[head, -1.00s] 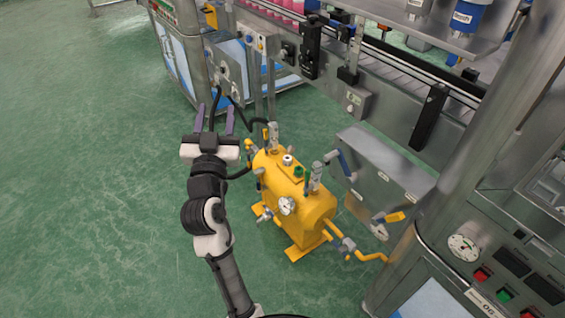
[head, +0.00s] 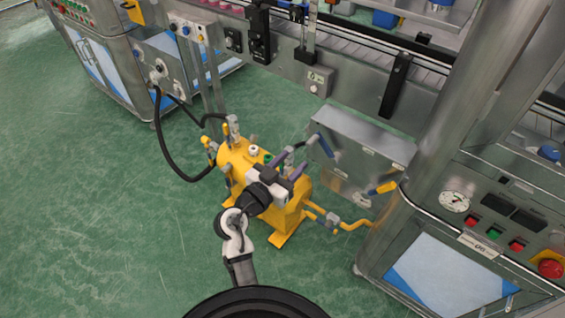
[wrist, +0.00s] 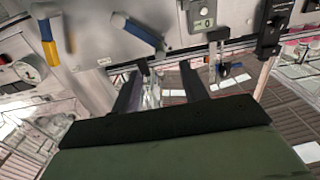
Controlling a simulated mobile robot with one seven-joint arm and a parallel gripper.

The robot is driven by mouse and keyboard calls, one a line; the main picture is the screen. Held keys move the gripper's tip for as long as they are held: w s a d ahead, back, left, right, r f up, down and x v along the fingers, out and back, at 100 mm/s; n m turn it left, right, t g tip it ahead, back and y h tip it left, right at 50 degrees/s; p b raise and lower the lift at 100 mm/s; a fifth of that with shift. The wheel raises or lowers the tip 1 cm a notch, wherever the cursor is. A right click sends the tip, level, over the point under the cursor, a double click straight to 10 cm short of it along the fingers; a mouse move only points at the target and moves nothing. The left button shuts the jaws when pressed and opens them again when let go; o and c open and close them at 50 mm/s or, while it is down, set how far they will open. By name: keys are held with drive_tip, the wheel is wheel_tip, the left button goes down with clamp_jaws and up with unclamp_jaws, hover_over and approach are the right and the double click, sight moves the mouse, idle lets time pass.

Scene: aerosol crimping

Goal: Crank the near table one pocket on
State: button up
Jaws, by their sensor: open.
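My gripper (head: 290,163) is open and empty, with its two purple-grey fingers over the yellow tank in the head view. In the wrist view the fingers (wrist: 163,75) are apart with nothing between them. A grey metal box (head: 372,142) stands to their right. A blue handle (head: 325,145) shows at its left and a yellow-and-blue handle (head: 382,187) at its lower right. In the wrist view a blue handle (wrist: 138,32) and a yellow-and-blue one (wrist: 46,38) show above the fingers, both apart from them. I cannot tell which handle cranks the near table; its pockets are not clearly visible.
The yellow tank (head: 235,165) with valves and pipes stands on the green floor. A steel column (head: 440,130) and a control panel (head: 510,225) with a dial and buttons are at right. A black hose (head: 165,150) loops at left. The floor at left is clear.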

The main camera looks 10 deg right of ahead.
sight(308, 146)
drive_tip(key=shift+p+x, duration=1.45)
drive_tip(key=shift+x, duration=2.7)
drive_tip(key=shift+a, duration=0.1)
clamp_jaws()
